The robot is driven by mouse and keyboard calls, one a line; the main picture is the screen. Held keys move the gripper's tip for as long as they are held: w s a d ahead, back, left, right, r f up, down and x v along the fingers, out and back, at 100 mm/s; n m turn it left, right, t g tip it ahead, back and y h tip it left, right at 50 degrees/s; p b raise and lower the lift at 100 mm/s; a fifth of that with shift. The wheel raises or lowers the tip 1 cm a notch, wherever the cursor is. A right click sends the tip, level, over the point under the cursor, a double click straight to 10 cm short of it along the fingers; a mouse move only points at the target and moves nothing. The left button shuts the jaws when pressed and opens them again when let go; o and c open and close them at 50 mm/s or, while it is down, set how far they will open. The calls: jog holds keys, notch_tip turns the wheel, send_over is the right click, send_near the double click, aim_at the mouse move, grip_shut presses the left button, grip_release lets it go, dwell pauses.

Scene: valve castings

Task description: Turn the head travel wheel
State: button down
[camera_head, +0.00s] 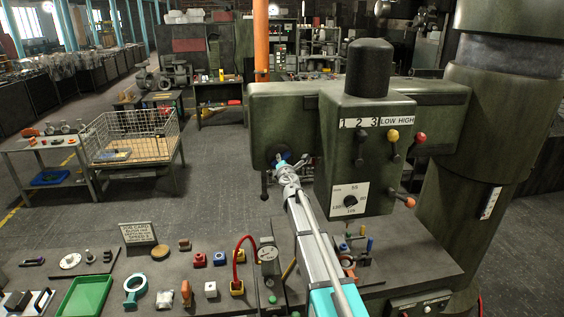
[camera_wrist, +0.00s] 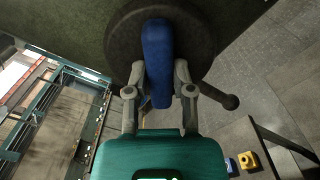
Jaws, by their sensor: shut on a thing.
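The head travel wheel (camera_head: 271,157) is a dark round wheel on the left part of the green machine head. In the wrist view the wheel (camera_wrist: 203,40) fills the top middle, with a blue grip (camera_wrist: 157,40) across it. My gripper (camera_wrist: 160,75) has one finger on each side of the blue grip and is shut on it. A dark knobbed lever (camera_wrist: 229,101) sticks out at the wheel's lower right. In the head view my gripper (camera_head: 284,167) is at the wheel and hides part of it.
The machine head (camera_head: 365,150) has several knobbed levers and a dial to the right of my arm. Below is a bench (camera_head: 210,258) with small parts, a green tray (camera_head: 85,297) and a sign (camera_head: 138,233). A wire basket cart (camera_head: 130,140) stands left, with open floor between.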

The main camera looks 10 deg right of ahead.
jog(key=shift+c, duration=2.4)
grip_release()
jog(key=s, duration=1.2)
jog(key=s, duration=1)
